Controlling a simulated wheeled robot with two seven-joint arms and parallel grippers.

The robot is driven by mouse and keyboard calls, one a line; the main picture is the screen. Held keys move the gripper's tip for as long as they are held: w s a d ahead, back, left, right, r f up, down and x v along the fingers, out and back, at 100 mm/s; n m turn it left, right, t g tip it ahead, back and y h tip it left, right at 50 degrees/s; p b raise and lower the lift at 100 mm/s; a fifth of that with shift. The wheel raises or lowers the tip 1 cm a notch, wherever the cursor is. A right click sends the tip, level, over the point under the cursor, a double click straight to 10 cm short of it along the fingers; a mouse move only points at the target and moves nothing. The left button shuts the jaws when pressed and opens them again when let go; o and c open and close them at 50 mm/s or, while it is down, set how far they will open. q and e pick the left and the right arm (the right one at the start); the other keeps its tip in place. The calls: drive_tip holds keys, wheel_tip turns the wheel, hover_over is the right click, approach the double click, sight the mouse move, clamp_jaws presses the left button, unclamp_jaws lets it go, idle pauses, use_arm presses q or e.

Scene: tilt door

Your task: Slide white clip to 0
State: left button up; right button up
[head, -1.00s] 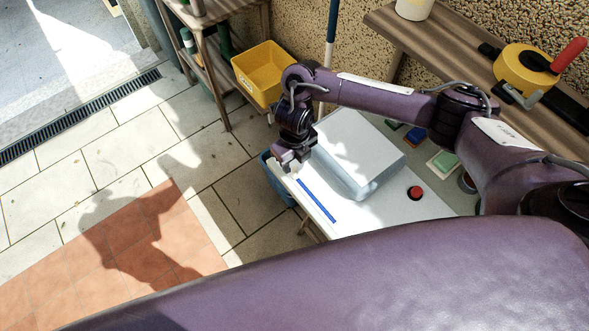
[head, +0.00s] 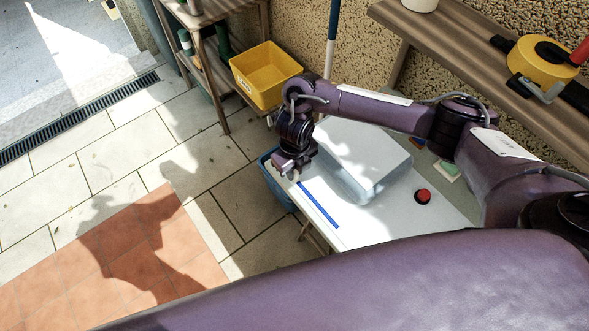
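A blue strip (head: 319,205) lies along the left part of the white table (head: 354,232). My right gripper (head: 291,172) points down at the strip's far end, close to the table's left edge. Its fingertips are small and shaded, and I cannot tell whether they are apart or shut, or whether they touch anything. I cannot make out the white clip or a 0 mark; the gripper covers the area just past the strip's far end. My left gripper is not in view.
A pale box (head: 361,158) stands right beside the strip, under my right forearm. A red button (head: 423,196) is on the table's right. A blue bin (head: 275,184) sits below the left edge. A yellow bin (head: 266,73) stands behind. Tiled floor is open at left.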

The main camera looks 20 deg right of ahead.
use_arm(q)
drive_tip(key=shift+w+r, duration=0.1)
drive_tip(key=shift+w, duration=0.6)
use_arm(e)
drive_tip(key=shift+c, duration=0.4)
